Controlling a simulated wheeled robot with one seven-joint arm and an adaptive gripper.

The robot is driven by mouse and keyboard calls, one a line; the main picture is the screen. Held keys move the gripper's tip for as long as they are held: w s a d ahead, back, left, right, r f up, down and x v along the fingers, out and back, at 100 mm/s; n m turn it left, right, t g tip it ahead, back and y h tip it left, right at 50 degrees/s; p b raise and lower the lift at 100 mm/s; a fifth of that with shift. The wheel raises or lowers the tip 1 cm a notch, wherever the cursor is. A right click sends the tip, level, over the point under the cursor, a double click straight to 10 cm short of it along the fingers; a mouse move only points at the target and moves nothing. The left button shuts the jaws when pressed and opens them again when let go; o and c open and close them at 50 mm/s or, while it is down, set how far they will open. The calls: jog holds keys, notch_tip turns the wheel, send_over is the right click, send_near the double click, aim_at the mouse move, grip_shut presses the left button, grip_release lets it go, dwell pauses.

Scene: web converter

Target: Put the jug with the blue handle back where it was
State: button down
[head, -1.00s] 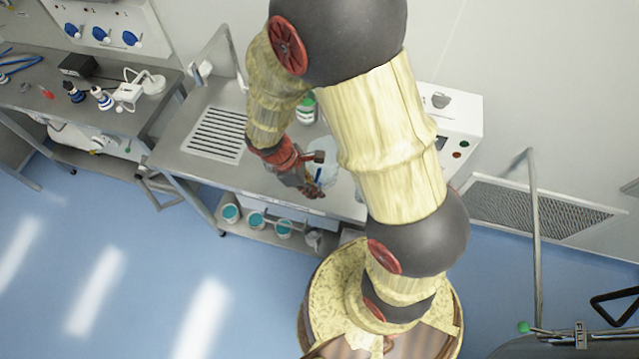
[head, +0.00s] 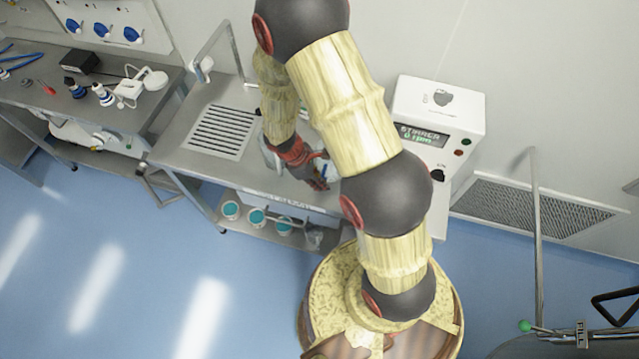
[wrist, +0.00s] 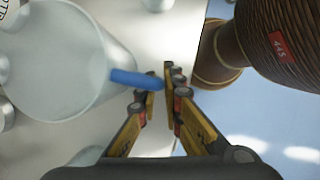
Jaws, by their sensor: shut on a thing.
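The jug with the blue handle is a large translucent whitish vessel (wrist: 55,60) at the left of the wrist view. Its blue handle (wrist: 132,77) points right, into the fingers. My gripper (wrist: 160,88) is shut on this handle, with the jug body to the left of the fingers. In the head view my gripper (head: 318,180) is over the front part of the steel bench (head: 185,158). There the jug is mostly hidden by my arm, and I cannot tell whether it touches the bench.
A white stirrer unit (head: 438,110) with a lit display stands right of my arm. A drain grid (head: 220,132) lies at the bench's left, under a bent tap (head: 215,50). Several teal-filled cups (head: 256,217) stand on the lower shelf. A cluttered side bench (head: 100,115) is farther left.

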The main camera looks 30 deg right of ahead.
jog(key=shift+f, duration=0.2)
jog(key=c, duration=2)
grip_release()
jog(key=shift+o, duration=0.2)
jog(key=shift+r, duration=0.1)
jog(key=shift+r, duration=0.25)
jog(key=s+a+r+m+t+y, duration=0.1)
jog(key=a+r+m+t, duration=0.15)
jog(key=r, duration=1.15)
jog(key=a+r+m+t+y, duration=0.15)
jog(key=r+m, duration=0.25)
jog(key=r, duration=1)
jog(key=s+a+r+m+t+y, duration=0.1)
jog(key=s+r+m+t, duration=0.2)
jog(key=s+r, duration=0.6)
notch_tip(320, 180, up, 3)
jog(key=shift+s+a+f+m+t+p, duration=0.15)
jog(key=shift+s+m+t+p, duration=0.25)
jog(key=shift+m, duration=0.85)
